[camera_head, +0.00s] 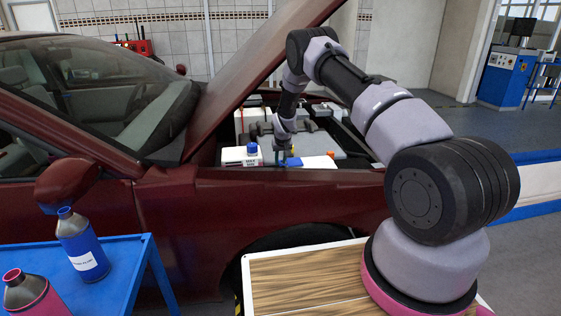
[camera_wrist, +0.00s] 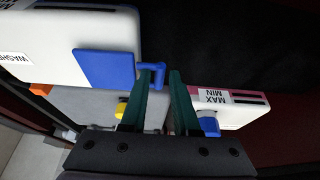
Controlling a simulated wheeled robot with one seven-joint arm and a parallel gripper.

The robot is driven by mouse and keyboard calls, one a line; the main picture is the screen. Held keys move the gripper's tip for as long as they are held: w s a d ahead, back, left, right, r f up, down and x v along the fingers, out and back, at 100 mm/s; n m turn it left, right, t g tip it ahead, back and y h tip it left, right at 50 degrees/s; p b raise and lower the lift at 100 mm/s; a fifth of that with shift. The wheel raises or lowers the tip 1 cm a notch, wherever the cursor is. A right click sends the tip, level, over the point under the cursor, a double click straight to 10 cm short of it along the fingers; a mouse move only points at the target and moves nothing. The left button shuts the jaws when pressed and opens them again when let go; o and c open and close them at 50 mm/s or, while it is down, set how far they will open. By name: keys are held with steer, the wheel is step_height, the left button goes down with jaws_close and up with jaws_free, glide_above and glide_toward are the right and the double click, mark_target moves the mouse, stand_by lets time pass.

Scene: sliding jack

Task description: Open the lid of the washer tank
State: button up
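The washer tank (camera_wrist: 55,40) is a white box with a "WASH" label, at the upper left of the wrist view. Its flat blue lid (camera_wrist: 103,69) appears to lie closed on the tank, with a blue loop-shaped tab (camera_wrist: 157,87) on its right side. In the head view, the tank (camera_head: 318,162) and lid (camera_head: 291,162) sit in the engine bay, with my gripper (camera_head: 284,153) just beside the lid, partly hidden.
A white tank (camera_wrist: 240,110) marked MAX and MIN, with a blue cap (camera_wrist: 209,125), stands close to the right finger. The raised hood (camera_head: 250,65) slants above the bay. A blue table (camera_head: 115,275) with two bottles stands at the lower left.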

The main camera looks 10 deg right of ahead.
steer(key=shift+c, duration=0.3)
jaws_close()
stand_by(1.2)
